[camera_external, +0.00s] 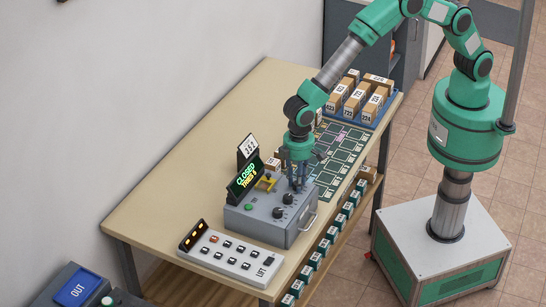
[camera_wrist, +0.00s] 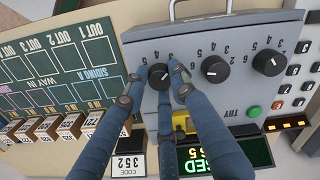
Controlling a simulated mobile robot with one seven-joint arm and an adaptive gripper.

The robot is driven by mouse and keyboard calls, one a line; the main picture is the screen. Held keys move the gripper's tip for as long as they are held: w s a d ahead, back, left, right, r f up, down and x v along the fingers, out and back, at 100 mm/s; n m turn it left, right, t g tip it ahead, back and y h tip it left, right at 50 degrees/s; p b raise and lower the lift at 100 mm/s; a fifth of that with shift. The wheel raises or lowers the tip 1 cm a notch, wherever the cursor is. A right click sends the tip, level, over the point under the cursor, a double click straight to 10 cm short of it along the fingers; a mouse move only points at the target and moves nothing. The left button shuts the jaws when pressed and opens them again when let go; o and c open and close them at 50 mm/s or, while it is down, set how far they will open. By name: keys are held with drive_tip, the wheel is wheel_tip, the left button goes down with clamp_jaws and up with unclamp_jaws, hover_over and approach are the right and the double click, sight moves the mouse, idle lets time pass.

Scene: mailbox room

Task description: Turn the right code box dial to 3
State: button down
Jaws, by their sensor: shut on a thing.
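The grey code box (camera_external: 262,222) stands on the table with a row of black dials on top. My gripper (camera_external: 298,186) points down at the dial farthest from the external camera. In the wrist view this dial (camera_wrist: 158,76) is the leftmost, and my gripper's (camera_wrist: 162,82) blue fingers are shut around it. Part of its number ring is hidden, and I cannot read its setting surely. The middle dial (camera_wrist: 214,69) and the other end dial (camera_wrist: 270,62) are free. A dark display (camera_external: 244,178) on the box shows "CLOSED" in green.
A white card (camera_wrist: 129,165) reads "CODE 352". A green try button (camera_wrist: 254,111) and yellow part (camera_wrist: 183,122) are on the box. A white button panel (camera_external: 230,254) is nearby. A blue tray (camera_external: 364,117) of parcels stands at the far end. The table's left side is clear.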

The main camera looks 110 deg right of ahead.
drive_tip(key=shift+n, duration=0.5)
drive_tip(key=shift+w, duration=0.1)
drive_tip(key=c, duration=1.4)
unclamp_jaws()
drive_tip(key=shift+r, duration=0.1)
wheel_tip(320, 180, up, 12)
